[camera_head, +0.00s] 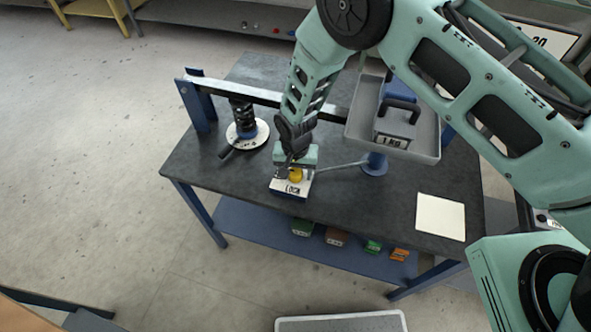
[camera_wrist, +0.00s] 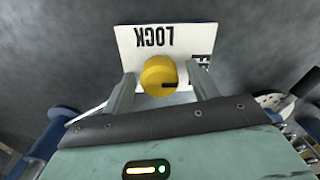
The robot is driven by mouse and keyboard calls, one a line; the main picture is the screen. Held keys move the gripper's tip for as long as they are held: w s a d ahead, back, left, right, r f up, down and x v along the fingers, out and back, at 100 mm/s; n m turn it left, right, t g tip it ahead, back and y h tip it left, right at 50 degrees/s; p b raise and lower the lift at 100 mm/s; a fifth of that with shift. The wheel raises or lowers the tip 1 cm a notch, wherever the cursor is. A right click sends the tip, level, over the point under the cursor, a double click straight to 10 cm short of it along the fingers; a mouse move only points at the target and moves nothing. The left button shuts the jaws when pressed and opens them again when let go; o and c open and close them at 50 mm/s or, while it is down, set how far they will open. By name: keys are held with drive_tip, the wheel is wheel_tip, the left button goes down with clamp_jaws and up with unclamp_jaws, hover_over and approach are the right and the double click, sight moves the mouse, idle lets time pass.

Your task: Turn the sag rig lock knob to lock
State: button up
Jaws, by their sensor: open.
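The yellow lock knob (camera_wrist: 159,76) sits on a white plate (camera_wrist: 132,45) marked LOCK, which reads upside down in the wrist view. A black pointer mark on the knob points right, toward a second, partly hidden label at the plate's right side. My gripper (camera_wrist: 163,73) is open, with one finger on each side of the knob; I cannot tell whether they touch it. In the head view the knob (camera_head: 296,175) shows partly under my gripper (camera_head: 295,172), and the plate (camera_head: 290,188) lies at the bench's front edge.
A grey tray (camera_head: 428,148) with a 1 kg weight (camera_head: 395,124) is at right. A pale sheet (camera_head: 441,217) lies on the dark bench (camera_head: 345,211). Small boxes stand on the shelf below.

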drive_tip(key=c, duration=1)
drive_tip(key=n+b, duration=0.3)
drive_tip(key=shift+f+n+b, duration=0.2)
drive_tip(key=shift+n+b, duration=0.2)
drive_tip(key=n+b, duration=0.3)
drive_tip(key=n, duration=0.1)
drive_tip(key=shift+n, duration=0.3)
drive_tip(key=n+b, duration=0.2)
drive_tip(key=n, duration=0.2)
drive_tip(key=shift+r, duration=0.1)
drive_tip(key=shift+r+n+b, duration=0.1)
drive_tip(key=shift+n+b, duration=0.75)
drive_tip(key=shift+n, duration=1.95)
